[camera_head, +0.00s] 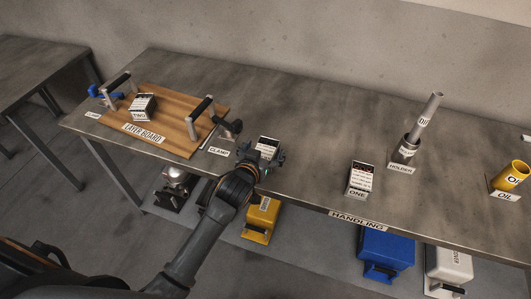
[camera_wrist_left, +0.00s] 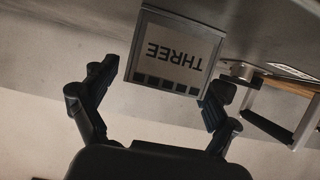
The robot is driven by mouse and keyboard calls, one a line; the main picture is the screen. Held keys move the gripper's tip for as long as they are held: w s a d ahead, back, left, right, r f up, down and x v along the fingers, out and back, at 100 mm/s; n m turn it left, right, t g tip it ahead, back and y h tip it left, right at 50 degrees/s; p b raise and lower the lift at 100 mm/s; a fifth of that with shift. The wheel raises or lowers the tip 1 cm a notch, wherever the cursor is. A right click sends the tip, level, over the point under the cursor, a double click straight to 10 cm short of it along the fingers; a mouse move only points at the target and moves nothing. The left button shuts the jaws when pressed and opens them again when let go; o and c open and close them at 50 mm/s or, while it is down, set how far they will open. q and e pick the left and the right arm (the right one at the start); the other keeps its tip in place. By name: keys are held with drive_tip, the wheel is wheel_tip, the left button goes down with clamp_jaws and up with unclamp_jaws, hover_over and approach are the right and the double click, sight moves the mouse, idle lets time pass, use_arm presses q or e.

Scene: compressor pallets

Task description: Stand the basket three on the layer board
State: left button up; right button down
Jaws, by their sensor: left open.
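Basket three (camera_head: 267,146), a small grey box with a white label, appears to stand on the table right of the layer board. In the left wrist view its label reads THREE (camera_wrist_left: 178,55). My left gripper (camera_head: 260,157) is open at the basket's near side. In its wrist view the fingers (camera_wrist_left: 163,88) are spread to either side of the basket's label face, and I cannot tell whether they touch it. The brown layer board (camera_head: 178,134) lies at the table's left, with another labelled basket (camera_head: 142,106) on it. My right gripper is out of view.
Black-handled posts (camera_head: 201,106) and clamps (camera_head: 232,129) line the board's sides. Basket one (camera_head: 361,180), a holder with a grey tube (camera_head: 407,148) and a yellow oil cup (camera_head: 511,176) stand to the right. Bare tabletop lies behind basket three.

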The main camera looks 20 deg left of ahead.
use_arm(q)
drive_tip(key=shift+w+f, duration=0.2)
drive_tip(key=shift+w, duration=0.25)
drive_tip(key=c, duration=1.4)
drive_tip(key=shift+r, duration=0.1)
drive_tip(key=c, duration=0.4)
